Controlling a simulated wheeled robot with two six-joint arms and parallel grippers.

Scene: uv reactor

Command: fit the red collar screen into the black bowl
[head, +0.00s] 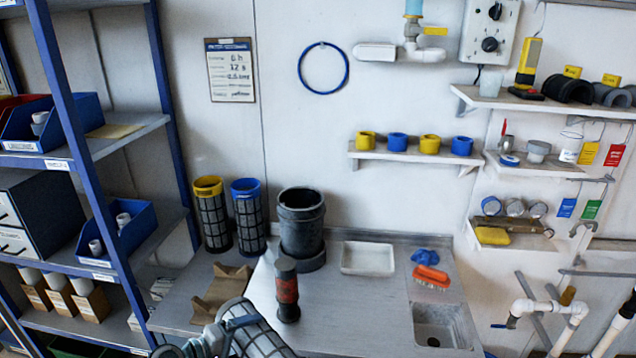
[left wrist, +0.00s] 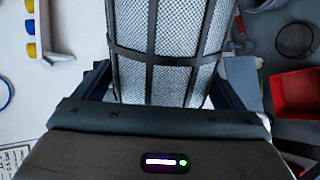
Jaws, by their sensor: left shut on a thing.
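My left gripper (head: 222,336) is shut on a mesh screen (head: 258,338) with white mesh and a dark frame, at the bottom of the head view. The screen also fills the upper middle of the left wrist view (left wrist: 165,72), between the two fingers. Its collar is out of sight, so I cannot confirm its colour. The black bowl (head: 302,228) is a tall dark cylinder standing upright on the bench behind, with an open top. The held screen is apart from it, nearer to me. My right gripper is not in view.
A yellow-collared screen (head: 210,215) and a blue-collared screen (head: 249,218) stand left of the bowl. A dark cylinder with a red band (head: 287,291) stands in front of it. A white tray (head: 368,258) and sink (head: 440,325) are to the right. A brown cradle (head: 222,292) lies left.

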